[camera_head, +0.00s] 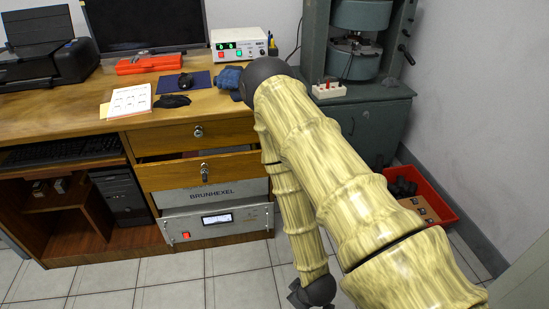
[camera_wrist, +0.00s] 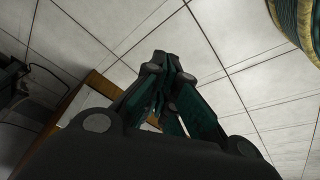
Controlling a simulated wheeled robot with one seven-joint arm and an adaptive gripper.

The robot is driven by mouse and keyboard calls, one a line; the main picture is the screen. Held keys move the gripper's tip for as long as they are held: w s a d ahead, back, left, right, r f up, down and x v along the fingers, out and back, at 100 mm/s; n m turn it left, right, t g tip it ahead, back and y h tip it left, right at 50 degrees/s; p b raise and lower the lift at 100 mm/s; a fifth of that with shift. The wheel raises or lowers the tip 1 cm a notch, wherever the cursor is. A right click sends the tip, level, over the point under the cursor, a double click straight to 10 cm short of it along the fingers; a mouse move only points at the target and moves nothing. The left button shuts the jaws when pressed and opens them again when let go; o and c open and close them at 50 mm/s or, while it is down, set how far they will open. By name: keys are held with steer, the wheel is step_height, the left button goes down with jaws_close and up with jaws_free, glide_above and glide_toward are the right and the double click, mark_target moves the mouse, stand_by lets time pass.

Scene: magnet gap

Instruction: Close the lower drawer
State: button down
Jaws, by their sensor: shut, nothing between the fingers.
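The lower drawer (camera_head: 225,170), a wooden front with a dark handle or lock, is pulled part way out of the desk in the head view. A dark gap shows above its front. The upper drawer (camera_head: 180,135) looks closed, flush with the desk. My gripper shows in the wrist view (camera_wrist: 167,80), its dark fingers together and empty, above the tiled floor. In the head view my arm hangs down to the right of the drawer, and its dark wrist is at the bottom edge; the fingertips are not clear there. Gripper and drawer look apart.
The wooden desk (camera_head: 60,125) carries a printer (camera_head: 45,55), a monitor and a white power supply (camera_head: 238,45). Grey instruments (camera_head: 215,220) sit under the drawer. A green cabinet (camera_head: 378,120) and a red bin (camera_head: 436,205) stand right. Tiled floor in front is clear.

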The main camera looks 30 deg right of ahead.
steer(key=w+d+r+n+t+y, duration=0.1)
steer(key=w+d+r+n+t, duration=0.35)
steer(key=w, duration=0.45)
steer(key=w+d+r+n+t+y, duration=0.2)
steer(key=w+r+n+t, duration=0.1)
steer(key=w+r+n, duration=0.5)
steer(key=w+d+r+n+t+y+b, duration=0.1)
steer(key=w+d+r+n+t+y, duration=0.2)
steer(key=r, duration=0.5)
steer(key=w+d+r+n+t+y, duration=0.1)
steer(key=w+r+n+t+y, duration=0.1)
steer(key=r+n, duration=0.4)
steer(key=m+b, duration=0.1)
steer(key=b, duration=0.2)
glide_toward(252, 154)
steer(key=a, duration=0.3)
steer(key=shift+w+d+r, duration=0.1)
steer(key=shift+w+d, duration=0.1)
steer(key=shift+w, duration=0.85)
steer(key=shift+w+d, duration=0.25)
steer(key=shift+w, duration=0.75)
